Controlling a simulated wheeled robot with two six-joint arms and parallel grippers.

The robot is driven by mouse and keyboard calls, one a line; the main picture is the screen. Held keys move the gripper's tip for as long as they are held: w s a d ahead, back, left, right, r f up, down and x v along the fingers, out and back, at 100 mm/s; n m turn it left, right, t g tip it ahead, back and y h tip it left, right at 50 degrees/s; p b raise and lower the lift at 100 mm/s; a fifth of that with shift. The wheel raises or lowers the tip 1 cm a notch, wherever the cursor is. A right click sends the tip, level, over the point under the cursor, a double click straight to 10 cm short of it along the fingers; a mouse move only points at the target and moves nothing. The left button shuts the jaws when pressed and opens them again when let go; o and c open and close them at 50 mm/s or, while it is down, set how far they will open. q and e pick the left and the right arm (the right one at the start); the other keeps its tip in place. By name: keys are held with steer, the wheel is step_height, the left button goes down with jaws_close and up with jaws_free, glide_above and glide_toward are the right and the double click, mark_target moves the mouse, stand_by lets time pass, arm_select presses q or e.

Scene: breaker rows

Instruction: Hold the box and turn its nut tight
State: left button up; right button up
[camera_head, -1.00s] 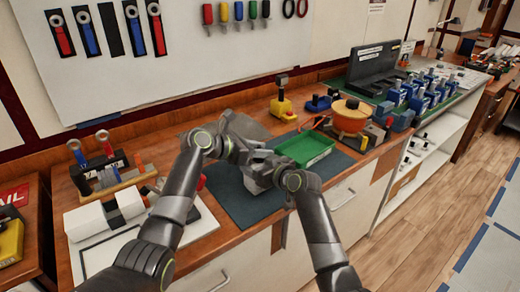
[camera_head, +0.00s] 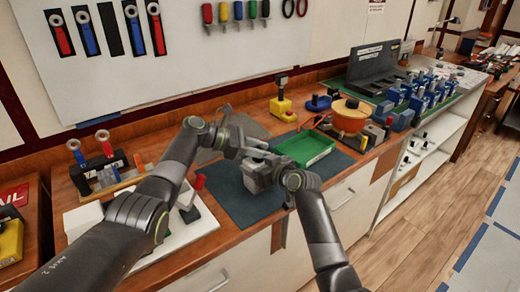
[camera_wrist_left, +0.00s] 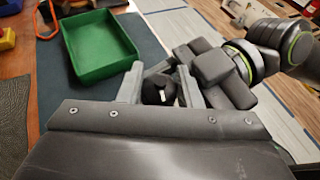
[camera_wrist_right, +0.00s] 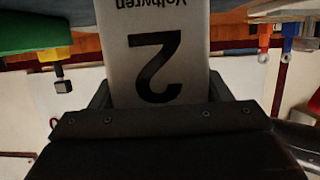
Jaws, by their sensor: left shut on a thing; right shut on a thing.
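A light grey box (camera_head: 256,178) is held above the dark mat in front of me. In the right wrist view its pale face (camera_wrist_right: 155,60) carries a large upside-down "2" and upside-down lettering. My right gripper (camera_head: 276,170) is shut on the box, with a finger on each side of that face. My left gripper (camera_head: 252,152) is at the top of the box. In the left wrist view its fingers (camera_wrist_left: 160,88) are on either side of a dark round nut (camera_wrist_left: 157,90) with a small pale mark. The nut's seat is hidden.
A green tray (camera_head: 305,148) lies on the dark mat (camera_head: 237,205), just right of the box. An orange pot (camera_head: 350,117) and a yellow block (camera_head: 281,106) stand behind it. A white board (camera_head: 190,225) lies left of the mat. The mat's front is clear.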

arm_select(q)
steer(key=shift+a+f, duration=0.1)
steer(key=o, duration=0.7)
steer(key=shift+n+t, duration=0.5)
steer(key=shift+t, duration=0.1)
